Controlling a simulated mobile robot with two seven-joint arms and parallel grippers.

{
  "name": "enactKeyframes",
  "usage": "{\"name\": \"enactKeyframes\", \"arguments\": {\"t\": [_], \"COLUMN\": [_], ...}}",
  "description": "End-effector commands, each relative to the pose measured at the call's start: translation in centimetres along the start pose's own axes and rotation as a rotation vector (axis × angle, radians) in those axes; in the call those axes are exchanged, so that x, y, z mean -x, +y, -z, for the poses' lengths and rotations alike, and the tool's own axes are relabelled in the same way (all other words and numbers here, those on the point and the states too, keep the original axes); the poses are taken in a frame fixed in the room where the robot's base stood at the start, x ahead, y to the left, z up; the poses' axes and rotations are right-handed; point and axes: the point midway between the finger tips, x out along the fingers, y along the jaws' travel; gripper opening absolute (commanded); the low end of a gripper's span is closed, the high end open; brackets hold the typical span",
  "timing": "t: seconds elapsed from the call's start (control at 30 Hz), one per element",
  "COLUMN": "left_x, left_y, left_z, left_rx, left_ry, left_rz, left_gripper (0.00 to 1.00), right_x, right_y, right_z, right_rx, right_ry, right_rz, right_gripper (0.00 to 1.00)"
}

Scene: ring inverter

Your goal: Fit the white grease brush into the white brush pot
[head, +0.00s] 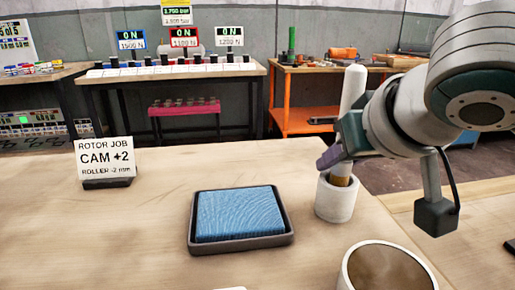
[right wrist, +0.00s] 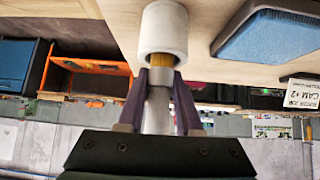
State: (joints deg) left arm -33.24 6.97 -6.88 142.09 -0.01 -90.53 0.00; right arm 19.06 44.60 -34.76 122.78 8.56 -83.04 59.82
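The white grease brush (head: 353,92) stands upright, handle up, its tan bristles pointing down into the mouth of the white brush pot (head: 336,204). My right gripper (head: 333,156) is shut on the brush just above the pot. In the right wrist view, the two purple fingers (right wrist: 160,95) press on both sides of the brush's white lower part (right wrist: 158,110), and the bristles enter the pot (right wrist: 163,30). The bristle tips are hidden inside the pot, so I cannot tell how deep they sit. My left gripper is not in view.
A black tray (head: 241,243) with a blue pad (head: 238,212) lies left of the pot. A round container of brown stuff (head: 388,272) stands at the front right. A sign (head: 105,158) stands at the left. The wooden table between sign and tray is clear.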

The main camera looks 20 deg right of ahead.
Motion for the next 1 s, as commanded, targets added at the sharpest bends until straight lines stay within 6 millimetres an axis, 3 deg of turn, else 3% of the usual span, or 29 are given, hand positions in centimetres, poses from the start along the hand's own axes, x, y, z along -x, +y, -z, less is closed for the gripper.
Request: {"name": "enactKeyframes", "arguments": {"t": [0.03,0.3,0.57,0.67,1.0], "left_x": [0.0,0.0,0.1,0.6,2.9], "left_y": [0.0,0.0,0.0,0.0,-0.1], "left_z": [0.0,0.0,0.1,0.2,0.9], "left_rx": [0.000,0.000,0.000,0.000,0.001], "left_ry": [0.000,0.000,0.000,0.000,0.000], "left_rz": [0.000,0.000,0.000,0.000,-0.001], "left_gripper": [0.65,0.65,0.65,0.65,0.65], "right_x": [0.0,0.0,0.2,1.3,8.0], "right_y": [0.0,0.0,0.0,-0.1,-0.1], "right_z": [0.0,0.0,0.1,0.2,0.2], "right_rx": [0.000,0.000,0.001,0.001,0.001], "right_ry": [0.000,0.000,-0.001,0.000,-0.001], "right_rz": [0.000,0.001,0.001,0.003,0.004], "right_gripper": [0.41,0.69,0.69,0.69,0.69]}}
